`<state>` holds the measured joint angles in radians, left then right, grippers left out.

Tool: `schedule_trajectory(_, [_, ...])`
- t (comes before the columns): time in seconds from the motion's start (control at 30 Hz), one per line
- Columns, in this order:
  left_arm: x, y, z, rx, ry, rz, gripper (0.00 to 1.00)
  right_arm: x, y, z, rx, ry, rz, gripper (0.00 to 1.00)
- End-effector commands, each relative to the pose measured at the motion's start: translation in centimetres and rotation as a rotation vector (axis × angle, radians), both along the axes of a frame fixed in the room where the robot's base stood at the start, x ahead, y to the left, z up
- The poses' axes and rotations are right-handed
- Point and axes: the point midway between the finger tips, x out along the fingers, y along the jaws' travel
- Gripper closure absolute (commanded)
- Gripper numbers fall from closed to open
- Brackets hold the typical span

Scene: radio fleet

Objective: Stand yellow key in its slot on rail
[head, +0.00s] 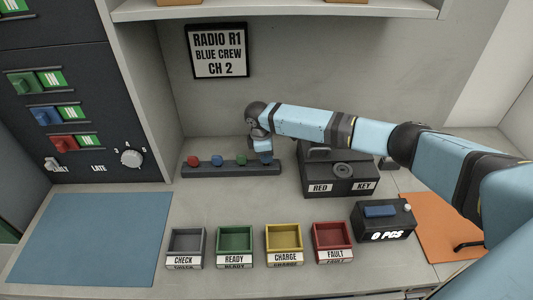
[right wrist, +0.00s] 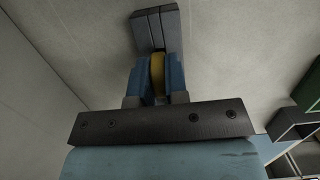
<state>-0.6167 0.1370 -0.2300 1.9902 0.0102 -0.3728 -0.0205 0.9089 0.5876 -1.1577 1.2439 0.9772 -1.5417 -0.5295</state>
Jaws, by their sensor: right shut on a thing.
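The dark rail (head: 225,172) lies on the counter near the back wall. A red key (head: 193,160), a blue key (head: 217,160) and a green key (head: 241,159) stand on it in a row. My right gripper (head: 265,159) is over the rail's right end, pointing down. In the right wrist view its blue fingers are shut on the yellow key (right wrist: 157,74). A dark grey block, perhaps the rail (right wrist: 155,27), shows beyond the fingertips. In the head view the fingers hide the yellow key, so I cannot tell whether it touches the rail. My left gripper is out of view.
A black RED KEY box (head: 340,182) stands close right of the rail. Grey CHECK (head: 187,243), green READY (head: 235,240), yellow CHARGE (head: 284,239) and red FAULT (head: 332,237) trays line the front. A blue mat (head: 90,238) lies left. Counter between rail and trays is clear.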

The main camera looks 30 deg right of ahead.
Motion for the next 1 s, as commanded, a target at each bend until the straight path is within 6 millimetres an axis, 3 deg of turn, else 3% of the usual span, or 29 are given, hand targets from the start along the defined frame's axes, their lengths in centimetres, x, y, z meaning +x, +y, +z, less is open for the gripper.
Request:
schedule_trajectory(0.27, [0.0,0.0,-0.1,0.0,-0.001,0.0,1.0,0.0,0.0,-0.8,0.0,0.001,0.0,1.0])
schedule_trajectory(0.3, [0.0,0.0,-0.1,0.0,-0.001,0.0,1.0,0.0,0.0,-0.7,0.0,0.0,0.0,0.79])
schedule_trajectory(0.4, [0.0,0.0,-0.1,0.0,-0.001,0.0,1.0,0.0,0.0,-0.7,0.0,0.0,0.0,0.56])
schedule_trajectory(0.77, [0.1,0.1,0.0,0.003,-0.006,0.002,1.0,0.0,0.0,-0.7,0.0,0.0,0.0,0.56])
schedule_trajectory(1.0, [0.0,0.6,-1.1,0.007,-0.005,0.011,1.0,0.4,0.5,3.3,0.001,-0.004,0.0,0.56])
